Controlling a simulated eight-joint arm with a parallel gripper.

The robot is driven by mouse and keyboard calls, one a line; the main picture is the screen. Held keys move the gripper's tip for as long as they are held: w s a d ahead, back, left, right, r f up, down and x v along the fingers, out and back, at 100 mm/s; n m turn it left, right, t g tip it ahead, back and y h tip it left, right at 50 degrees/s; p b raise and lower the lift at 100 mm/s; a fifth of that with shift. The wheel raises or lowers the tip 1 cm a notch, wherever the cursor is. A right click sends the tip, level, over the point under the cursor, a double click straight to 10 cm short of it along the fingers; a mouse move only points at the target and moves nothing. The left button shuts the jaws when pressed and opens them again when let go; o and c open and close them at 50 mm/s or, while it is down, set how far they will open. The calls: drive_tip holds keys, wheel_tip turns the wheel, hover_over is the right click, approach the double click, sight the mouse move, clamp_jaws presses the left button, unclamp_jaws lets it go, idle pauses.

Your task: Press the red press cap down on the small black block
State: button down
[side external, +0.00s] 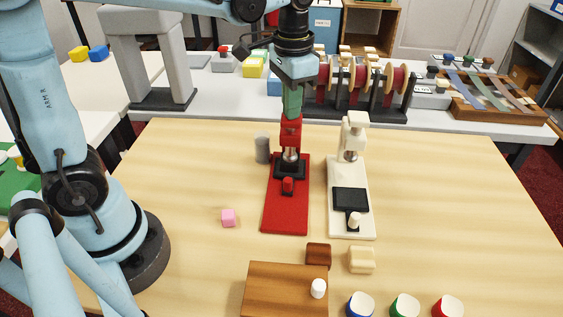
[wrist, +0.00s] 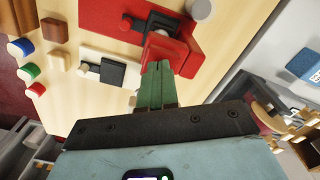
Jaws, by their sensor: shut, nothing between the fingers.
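The red press stands on the table with its long red base (side external: 284,215) toward the front. Its red press cap (side external: 291,130) is at the top, above a silver plunger. The small black block (side external: 281,169) is below the plunger; whether they touch is hard to tell. My gripper (side external: 291,112) has green fingers, shut and empty, pointing down at the cap's top. They look in contact with it or very close. In the wrist view the fingertips (wrist: 159,66) overlap the red cap (wrist: 165,48), which partly hides the block.
A white press (side external: 337,220) with a black pad (side external: 350,199) stands close on the right. A grey cylinder (side external: 262,147) is just left of the red press. The table's right side is clear.

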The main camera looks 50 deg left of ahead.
wheel_tip(320, 180, up, 8)
idle(1.2)
drive_tip(key=s+a+f+n+t, duration=0.2)
drive_tip(key=s+f+n+t, duration=0.1)
drive_tip(key=s+f+t, duration=0.4)
wheel_tip(320, 180, down, 3)
drive_tip(key=shift+s+a+r, duration=0.1)
drive_tip(key=shift+s+a, duration=0.15)
drive_tip(key=shift+s, duration=0.35)
